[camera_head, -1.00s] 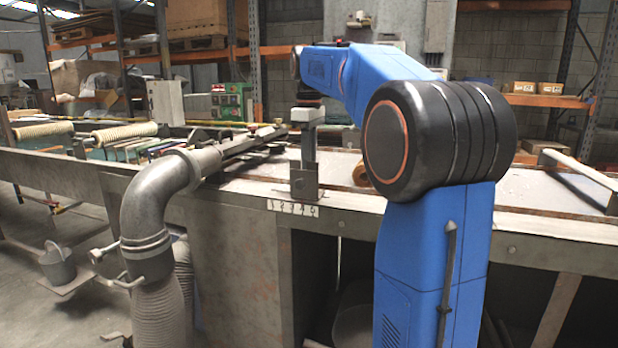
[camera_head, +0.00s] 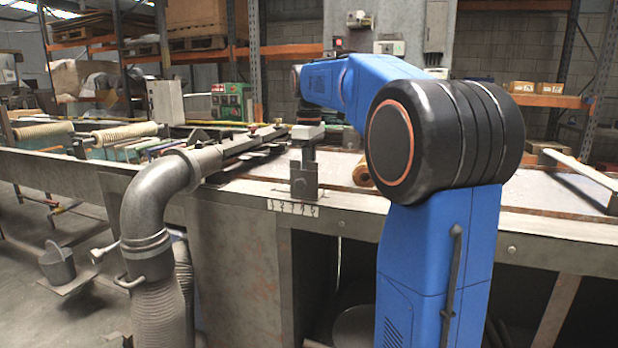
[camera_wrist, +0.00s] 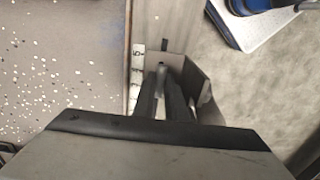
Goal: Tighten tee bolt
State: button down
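My gripper (camera_wrist: 162,92) points down, over the grey metal bracket (camera_head: 304,188) at the table's front edge. In the wrist view its two dark fingers reach into the angled bracket (camera_wrist: 204,92). A pale strip, perhaps the bolt, shows between the fingers; I cannot tell whether they touch it. A short dark bar (camera_wrist: 164,45) stands out just beyond the fingertips and may be the tee bolt's handle. The bolt's shaft is mostly hidden by the fingers and the gripper body.
A numbered white scale (camera_wrist: 136,62) runs beside the bracket. The long table (camera_head: 560,228) has a front rail. A grey duct elbow (camera_head: 150,195) stands to the left. A brown roll (camera_head: 362,174) lies on the table to the right of the bracket.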

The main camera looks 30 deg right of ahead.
jog(key=shift+m, duration=0.4)
jog(key=m, duration=0.3)
jog(key=shift+m, duration=0.4)
jog(key=m, duration=0.8)
jog(key=shift+m, duration=2)
jog(key=c, duration=2.1)
grip_release()
